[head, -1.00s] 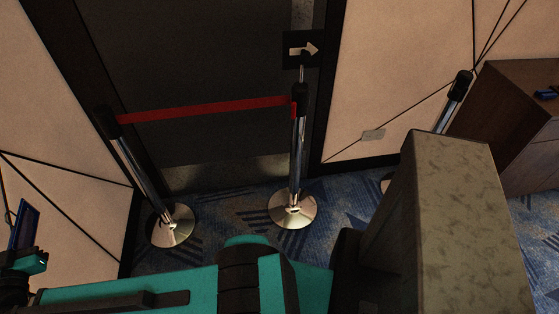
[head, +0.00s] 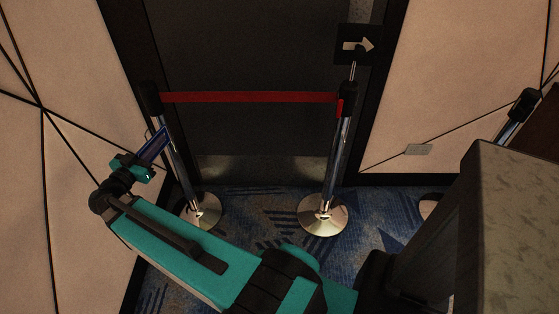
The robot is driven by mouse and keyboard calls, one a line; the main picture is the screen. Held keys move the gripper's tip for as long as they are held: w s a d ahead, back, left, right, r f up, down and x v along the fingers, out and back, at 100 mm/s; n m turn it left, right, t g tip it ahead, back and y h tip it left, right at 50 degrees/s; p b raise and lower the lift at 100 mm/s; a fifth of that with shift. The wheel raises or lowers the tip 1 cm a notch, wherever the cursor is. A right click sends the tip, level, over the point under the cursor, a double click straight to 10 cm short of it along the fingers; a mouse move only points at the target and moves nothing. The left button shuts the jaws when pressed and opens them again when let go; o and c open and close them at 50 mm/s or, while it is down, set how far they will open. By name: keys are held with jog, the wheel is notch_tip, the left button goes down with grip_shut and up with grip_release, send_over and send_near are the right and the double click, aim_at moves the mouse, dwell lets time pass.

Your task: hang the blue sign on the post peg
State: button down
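The blue sign (head: 155,145) is a thin dark-blue panel, seen tilted in the head view at left. My gripper (head: 143,164) holds it at its lower left end; the fingers are small and dark here. The sign overlaps the upper shaft of the left chrome post (head: 180,171) in the picture; I cannot tell whether they touch. The right chrome post (head: 335,160) has a black top and carries a black sign with a pale arrow (head: 357,45) above it. I cannot make out a peg on either post.
A red belt (head: 250,97) spans the two posts before a dark door (head: 262,140). A third post (head: 521,110) stands at right. A tall stone-like block (head: 507,220) fills the lower right. Blue patterned carpet (head: 262,207) is open between the post bases.

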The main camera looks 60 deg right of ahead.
jog(key=s+d+f+m+g+y+b, duration=0.1)
jog(key=s+d+f+m+g+b, duration=0.4)
jog(key=s+d, duration=0.7)
jog(key=s+d+f+m+g+y+b, duration=0.1)
jog(key=s+d+f+m+g+b, duration=0.15)
jog(key=s+d+f+g, duration=0.7)
jog(key=s+d+f+m+g+y+b, duration=0.1)
jog(key=s+d, duration=0.4)
jog(key=s, duration=0.6)
jog(key=s+d+f+m+g+y+b, duration=0.1)
jog(key=s+d+f+m+y+b, duration=0.2)
jog(key=s, duration=0.9)
jog(key=s+d+f+m+g+y+b, duration=0.2)
jog(key=s+d, duration=0.6)
jog(key=s, duration=0.4)
jog(key=m+y+b, duration=0.1)
jog(key=y+b, duration=0.1)
jog(key=b, duration=0.1)
jog(key=shift+s+f, duration=0.15)
jog(key=shift+f, duration=0.2)
jog(key=shift+d+p, duration=0.2)
jog(key=shift+p, duration=0.1)
